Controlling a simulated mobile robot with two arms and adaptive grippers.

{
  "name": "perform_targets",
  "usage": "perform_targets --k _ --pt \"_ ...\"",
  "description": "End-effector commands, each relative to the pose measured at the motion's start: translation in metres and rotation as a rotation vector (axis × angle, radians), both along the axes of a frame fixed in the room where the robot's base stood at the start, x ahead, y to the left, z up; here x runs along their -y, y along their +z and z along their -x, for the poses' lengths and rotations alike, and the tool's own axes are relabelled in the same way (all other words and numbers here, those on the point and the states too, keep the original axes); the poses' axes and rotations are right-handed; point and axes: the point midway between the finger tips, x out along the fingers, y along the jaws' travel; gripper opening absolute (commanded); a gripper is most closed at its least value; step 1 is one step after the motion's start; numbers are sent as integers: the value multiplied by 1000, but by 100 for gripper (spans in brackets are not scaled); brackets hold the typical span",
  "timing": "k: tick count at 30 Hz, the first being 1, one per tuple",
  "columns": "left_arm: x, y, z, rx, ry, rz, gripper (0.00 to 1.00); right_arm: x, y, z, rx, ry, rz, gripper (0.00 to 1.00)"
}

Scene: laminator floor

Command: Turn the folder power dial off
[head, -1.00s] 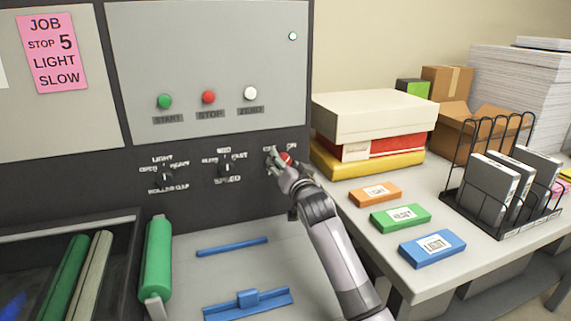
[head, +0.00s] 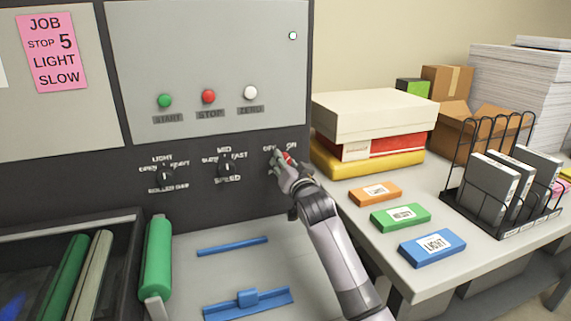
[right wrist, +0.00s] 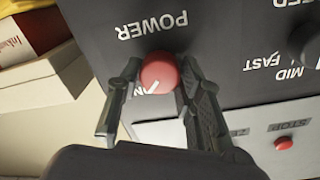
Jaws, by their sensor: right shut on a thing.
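The power dial (right wrist: 158,72) is a round red knob with a short white pointer line, on the dark front panel of the machine. The right wrist view is upside down; POWER is printed by the dial. The pointer line slants toward the partly hidden ON lettering. My right gripper (right wrist: 158,90) is shut on the dial, one finger on each side. In the head view, the dial (head: 288,158) shows as a bit of red beside my right gripper (head: 283,163), with OFF and ON labels above. My left gripper is not in view.
The dark speed dial (head: 226,170) and roller gap dial (head: 164,177) sit left on the panel. Green (head: 165,101), red (head: 208,96) and white (head: 250,93) buttons are above. Boxes (head: 374,112) and a file rack (head: 500,190) stand on the right table.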

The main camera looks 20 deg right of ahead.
Motion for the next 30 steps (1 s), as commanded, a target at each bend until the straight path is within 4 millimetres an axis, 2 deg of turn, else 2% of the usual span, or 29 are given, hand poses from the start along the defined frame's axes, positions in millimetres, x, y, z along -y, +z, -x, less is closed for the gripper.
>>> perform_targets --k 11,30 --pt "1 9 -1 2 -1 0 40 1 1 0 2 0 114 6" --pt "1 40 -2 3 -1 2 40 0 1 0 23 1 691 6"
